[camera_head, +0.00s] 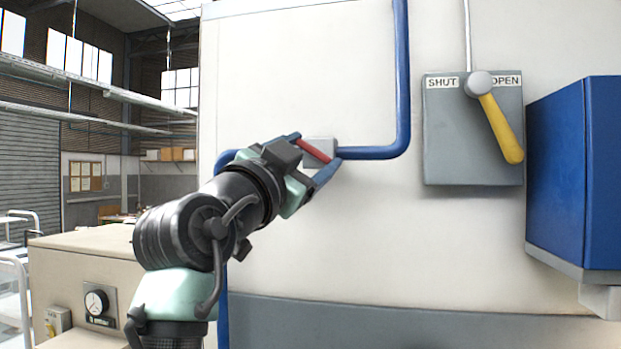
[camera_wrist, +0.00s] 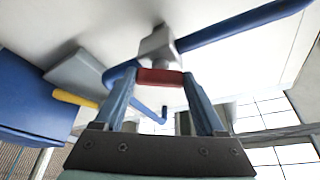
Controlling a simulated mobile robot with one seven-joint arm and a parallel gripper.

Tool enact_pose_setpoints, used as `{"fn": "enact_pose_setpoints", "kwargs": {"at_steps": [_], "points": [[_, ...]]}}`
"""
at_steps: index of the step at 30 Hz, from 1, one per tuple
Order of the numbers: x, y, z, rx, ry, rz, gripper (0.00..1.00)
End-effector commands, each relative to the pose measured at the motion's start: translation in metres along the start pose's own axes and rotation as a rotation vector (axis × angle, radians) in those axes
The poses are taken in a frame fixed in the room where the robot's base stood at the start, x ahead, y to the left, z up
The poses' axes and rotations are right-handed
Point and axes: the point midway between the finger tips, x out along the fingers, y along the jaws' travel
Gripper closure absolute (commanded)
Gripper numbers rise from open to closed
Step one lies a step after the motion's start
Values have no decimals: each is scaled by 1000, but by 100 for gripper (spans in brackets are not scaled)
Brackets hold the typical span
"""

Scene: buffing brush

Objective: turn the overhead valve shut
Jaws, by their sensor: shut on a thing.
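The valve has a red handle (camera_head: 314,150) in front of a grey body (camera_head: 327,145) on a blue pipe (camera_head: 372,153) along the pale wall. My gripper (camera_head: 316,149) is shut on the red handle, one blue finger at each end. In the head view the handle slants down to the right, at an angle to the level pipe. In the wrist view the red handle (camera_wrist: 160,77) lies between the fingertips, just below the grey body (camera_wrist: 157,45). Part of the pipe left of the valve is hidden behind my arm.
A grey plate (camera_head: 440,130) marked SHUT and OPEN carries a yellow lever (camera_head: 500,128) pointing down and right. A blue cabinet (camera_head: 560,180) juts out at the right. A beige box (camera_head: 80,250) with a dial stands at lower left. The wall below the pipe is clear.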

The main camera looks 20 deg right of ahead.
Motion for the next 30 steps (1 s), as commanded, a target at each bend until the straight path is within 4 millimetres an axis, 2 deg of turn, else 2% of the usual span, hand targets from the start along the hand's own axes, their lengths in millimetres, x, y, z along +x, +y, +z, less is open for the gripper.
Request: {"fn": "enact_pose_setpoints", "kwargs": {"at_steps": [21,30], "points": [[2,-6,-4,621,-2,260,83],[2,-6,-4,816,-1,339,83]]}}
